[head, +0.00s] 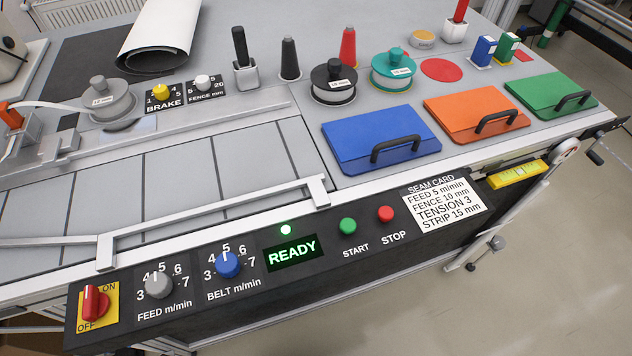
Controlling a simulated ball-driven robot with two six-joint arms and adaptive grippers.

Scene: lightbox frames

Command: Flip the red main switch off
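Neither of my grippers is in view, and nothing covers the switch.
Right of the switch are the grey FEED knob (159,285), blue BELT knob (228,264), green START button (348,226) and red STOP button (386,214). A metal rail (210,210) runs above the panel. Space before the panel is clear.

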